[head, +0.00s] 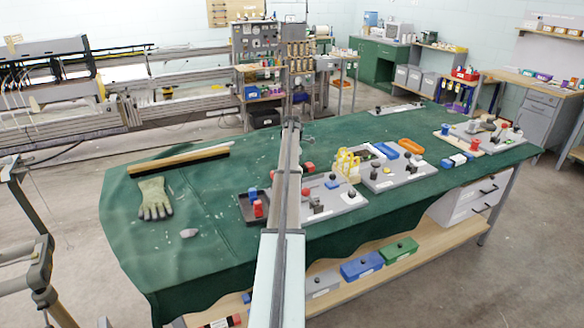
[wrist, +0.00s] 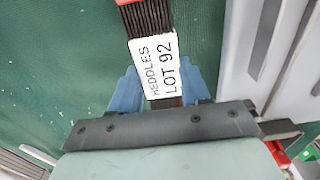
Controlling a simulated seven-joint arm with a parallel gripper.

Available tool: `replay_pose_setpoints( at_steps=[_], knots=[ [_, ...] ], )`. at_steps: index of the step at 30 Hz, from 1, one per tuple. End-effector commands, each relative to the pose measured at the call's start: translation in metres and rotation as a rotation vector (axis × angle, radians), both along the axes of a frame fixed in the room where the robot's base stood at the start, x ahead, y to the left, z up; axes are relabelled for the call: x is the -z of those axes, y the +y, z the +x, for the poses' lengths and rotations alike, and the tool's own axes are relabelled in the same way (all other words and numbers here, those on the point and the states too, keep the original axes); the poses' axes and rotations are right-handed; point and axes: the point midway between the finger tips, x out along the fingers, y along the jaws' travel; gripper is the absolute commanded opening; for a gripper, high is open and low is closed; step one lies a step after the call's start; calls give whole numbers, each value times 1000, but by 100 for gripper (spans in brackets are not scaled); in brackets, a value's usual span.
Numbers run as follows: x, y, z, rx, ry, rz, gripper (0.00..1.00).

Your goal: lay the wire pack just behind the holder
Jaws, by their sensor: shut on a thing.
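The wire pack (wrist: 145,20) is a bundle of dark wires with a red end and a white label reading "HEDDLES LOT 92". In the wrist view my gripper (wrist: 163,92) is shut on it, with blue fingers on both sides. Green cloth shows beneath the pack. In the head view my arm hides the gripper and most or all of the pack. A yellow rack-like holder (head: 347,163) stands on the table right of my arm; I cannot tell for sure that it is the task's holder.
Grey boards with knobs (head: 390,173) lie right of my arm, and a grey board edge (wrist: 287,65) shows right of the pack. A dark tray (head: 250,208), a glove (head: 154,198) and a long brush (head: 180,160) lie left. The green table (head: 205,235) has free cloth there.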

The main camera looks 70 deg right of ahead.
Motion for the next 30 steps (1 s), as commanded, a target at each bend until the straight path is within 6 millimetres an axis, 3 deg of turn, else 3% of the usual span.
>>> replay_pose_setpoints(
  at_steps=[10,11,18,30],
  knots=[
    [2,0,0,0,-1,-1,0],
    [2,0,0,0,0,0,48],
    [2,0,0,0,0,0,71],
    [-8,-1,0,0,-1,-2,72]
  ],
)
